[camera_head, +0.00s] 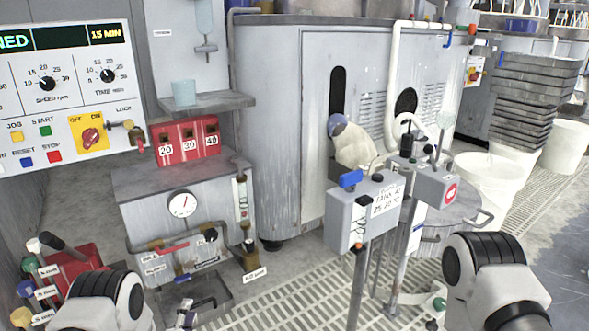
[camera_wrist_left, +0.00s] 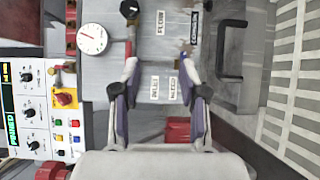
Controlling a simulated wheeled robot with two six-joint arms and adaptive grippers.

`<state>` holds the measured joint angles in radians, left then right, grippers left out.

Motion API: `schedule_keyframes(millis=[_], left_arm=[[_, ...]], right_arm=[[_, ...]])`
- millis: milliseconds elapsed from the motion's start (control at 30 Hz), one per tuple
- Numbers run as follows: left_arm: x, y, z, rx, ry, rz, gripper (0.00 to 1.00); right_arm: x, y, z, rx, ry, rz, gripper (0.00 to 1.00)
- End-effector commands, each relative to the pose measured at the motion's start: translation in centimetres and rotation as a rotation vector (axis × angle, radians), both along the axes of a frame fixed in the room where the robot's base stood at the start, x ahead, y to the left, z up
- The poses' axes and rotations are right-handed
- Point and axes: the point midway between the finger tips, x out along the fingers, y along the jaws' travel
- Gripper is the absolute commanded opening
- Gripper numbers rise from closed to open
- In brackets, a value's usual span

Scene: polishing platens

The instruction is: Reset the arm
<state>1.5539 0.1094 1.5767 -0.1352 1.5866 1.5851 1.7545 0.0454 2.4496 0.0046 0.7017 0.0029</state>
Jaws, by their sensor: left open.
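My left gripper (camera_head: 190,316) shows at the bottom edge of the head view, beside my white left arm and in front of the grey cabinet (camera_head: 150,215). In the left wrist view the two fingers of the left gripper (camera_wrist_left: 161,105) stand apart with nothing between them. Behind them are the cabinet's grey front and its labels. My white right arm (camera_head: 490,285) comes in at the lower right of the head view. I cannot make out its gripper there.
A control panel (camera_head: 65,95) with dials and buttons is at the left. A round gauge (camera_head: 182,204) and valves are on the cabinet. A grey control box (camera_head: 362,215) stands on a post in the middle. Stacked trays (camera_head: 535,95) and white buckets (camera_head: 565,147) are at the right. Grating (camera_head: 285,300) covers the floor.

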Motion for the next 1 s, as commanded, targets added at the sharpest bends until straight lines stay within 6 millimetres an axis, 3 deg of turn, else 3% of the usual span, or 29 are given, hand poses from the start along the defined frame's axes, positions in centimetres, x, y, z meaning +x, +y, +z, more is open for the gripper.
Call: schedule_keyframes(millis=[33,67,167,300,400,500,600,700,733,1000], left_arm=[[-1.6,-0.9,4.6,0.020,0.094,-0.005,0.43],[-3.0,-1.3,5.2,0.061,0.171,-0.010,0.43],[-10.7,-2.7,5.8,0.314,0.514,-0.093,0.43],[-22.3,-3.3,4.4,0.651,0.889,-0.337,0.43],[-29.2,-3.5,3.9,0.817,1.061,-0.540,0.43],[-35.0,-3.4,3.7,0.943,1.182,-0.754,0.43],[-39.6,-3.4,4.1,1.065,1.241,-1.000,0.43],[-40.7,-3.4,4.1,1.201,1.190,-1.204,0.43],[-40.6,-3.4,6.7,1.194,1.192,-1.191,0.43],[-40.5,-3.4,16.0,1.192,1.193,-1.184,0.43]], right_arm=[[0.0,0.0,5.1,0.000,0.001,0.001,0.40],[0.0,0.0,6.4,0.000,0.001,0.002,0.40],[-0.1,0.1,10.5,0.000,0.004,0.005,0.40],[-0.2,0.1,11.8,0.001,0.006,0.009,0.40],[-0.2,0.1,11.9,0.001,0.007,0.010,0.40],[-0.2,0.1,11.5,0.002,0.007,0.011,0.40],[-0.2,0.1,11.5,0.002,0.007,0.012,0.40],[-0.2,0.1,11.6,0.002,0.007,0.012,0.40],[-0.3,0.1,14.2,0.002,0.009,0.012,0.40],[-0.2,0.1,23.5,0.002,0.007,0.012,0.40]])
